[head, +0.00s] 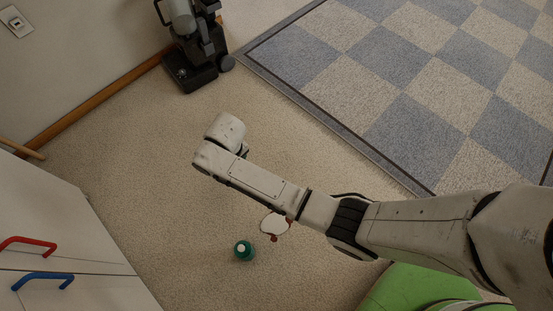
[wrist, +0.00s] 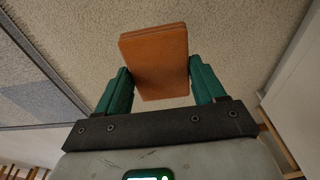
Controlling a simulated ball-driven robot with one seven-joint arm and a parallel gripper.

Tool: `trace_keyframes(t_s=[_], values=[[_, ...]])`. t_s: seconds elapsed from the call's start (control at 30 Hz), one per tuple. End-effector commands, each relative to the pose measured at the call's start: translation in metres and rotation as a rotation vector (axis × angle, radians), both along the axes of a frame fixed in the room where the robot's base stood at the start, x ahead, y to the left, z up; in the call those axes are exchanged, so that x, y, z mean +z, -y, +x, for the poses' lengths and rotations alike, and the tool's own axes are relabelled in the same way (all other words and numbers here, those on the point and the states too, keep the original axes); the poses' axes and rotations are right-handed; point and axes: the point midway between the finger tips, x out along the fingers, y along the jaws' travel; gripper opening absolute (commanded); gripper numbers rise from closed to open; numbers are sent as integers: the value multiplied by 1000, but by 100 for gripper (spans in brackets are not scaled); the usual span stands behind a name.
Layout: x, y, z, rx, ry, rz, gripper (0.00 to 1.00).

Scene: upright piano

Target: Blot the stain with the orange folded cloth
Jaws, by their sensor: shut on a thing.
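The orange folded cloth (wrist: 155,60) is between the two green fingers of my gripper (wrist: 160,85) in the wrist view, and the gripper is shut on it. The cloth hangs clear of the carpet in that view. In the head view my arm hides the gripper and the cloth. Small dark red marks, apparently the stain (head: 274,238), show on the beige carpet beside a white patch (head: 274,224). My forearm passes close above them and may cover part of them.
A white cabinet (head: 95,285) with red and blue handles is at left. An upright vacuum cleaner (head: 190,45) stands by the wall. A checkered rug (head: 420,80) lies at upper right. Carpet is clear at left centre.

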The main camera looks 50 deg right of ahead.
Motion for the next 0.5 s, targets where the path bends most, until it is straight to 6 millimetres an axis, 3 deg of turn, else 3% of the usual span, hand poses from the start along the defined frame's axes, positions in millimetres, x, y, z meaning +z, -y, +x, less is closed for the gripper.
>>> trace_keyframes(t_s=[0.03, 0.1, 0.3, 0.5], values=[[-39, -3, -13, 8, -9, 0, 45], [-74, -4, -27, 17, -8, 1, 45], [-170, -1, -75, 51, -7, -1, 45], [-248, 8, -126, 91, -4, -1, 45]])
